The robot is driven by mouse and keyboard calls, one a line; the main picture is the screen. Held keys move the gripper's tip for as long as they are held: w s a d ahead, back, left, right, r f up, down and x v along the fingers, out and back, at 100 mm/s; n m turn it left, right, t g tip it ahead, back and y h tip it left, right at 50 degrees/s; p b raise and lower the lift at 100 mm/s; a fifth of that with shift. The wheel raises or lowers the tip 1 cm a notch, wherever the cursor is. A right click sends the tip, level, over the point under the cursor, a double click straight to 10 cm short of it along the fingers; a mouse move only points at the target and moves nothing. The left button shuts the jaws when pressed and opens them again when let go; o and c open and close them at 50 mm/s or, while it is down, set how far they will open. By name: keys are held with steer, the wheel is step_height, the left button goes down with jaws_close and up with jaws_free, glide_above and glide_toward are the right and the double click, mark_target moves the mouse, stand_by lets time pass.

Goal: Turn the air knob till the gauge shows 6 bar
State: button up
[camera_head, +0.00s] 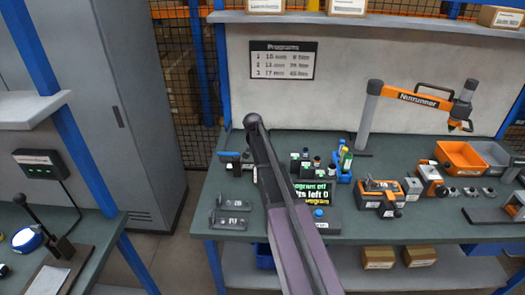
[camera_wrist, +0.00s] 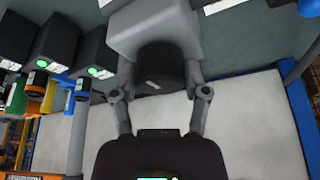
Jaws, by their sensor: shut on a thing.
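In the wrist view, a dark round knob (camera_wrist: 158,64) sticks out from a pale grey block (camera_wrist: 160,28). My gripper (camera_wrist: 160,78) has one finger on each side of the knob and is shut on it. In the head view my arm crosses the middle of the bench, and I cannot make out the gripper or the knob there. I cannot make out a gauge or a pressure reading in either view.
Black units with green lights (camera_wrist: 98,57) are left of the knob in the wrist view. The head view shows a green text display (camera_head: 312,192), an orange Nutrunner stand (camera_head: 412,97), and orange (camera_head: 462,157) and grey bins on the bench (camera_head: 375,232).

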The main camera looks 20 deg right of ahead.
steer(key=o, duration=1.1)
steer(key=shift+o, duration=0.2)
steer(key=shift+n, duration=0.4)
steer(key=shift+n+t+y, duration=0.35)
steer(key=shift+n+y, duration=0.1)
steer(key=shift+n, duration=0.85)
steer(key=shift+n+t+y, duration=0.35)
steer(key=shift+n+y, duration=0.1)
steer(key=shift+n, duration=0.85)
steer(key=shift+d+n+y, duration=0.1)
steer(key=shift+n+y, duration=0.5)
steer(key=shift+n, duration=0.9)
steer(key=shift+n+y, duration=0.6)
steer(key=shift+n, duration=0.9)
steer(key=a+p+v, duration=0.1)
steer(key=p+v, duration=1.2)
steer(key=v, duration=0.1)
steer(key=s+a+f+g+b, duration=0.1)
steer(key=s+a+f+b, duration=0.2)
steer(key=s+a, duration=0.2)
steer(key=s+a+f+g+b, duration=0.1)
steer(key=s+a+f+b, duration=0.2)
steer(key=s+a, duration=0.3)
steer(key=s+a+f+m+g+b, duration=0.1)
steer(key=s+a+f+b, duration=0.2)
steer(key=s, duration=0.8)
steer(key=shift+a+f+g+b, duration=0.35)
steer(key=shift+a+f, duration=0.85)
steer(key=shift+a, duration=0.45)
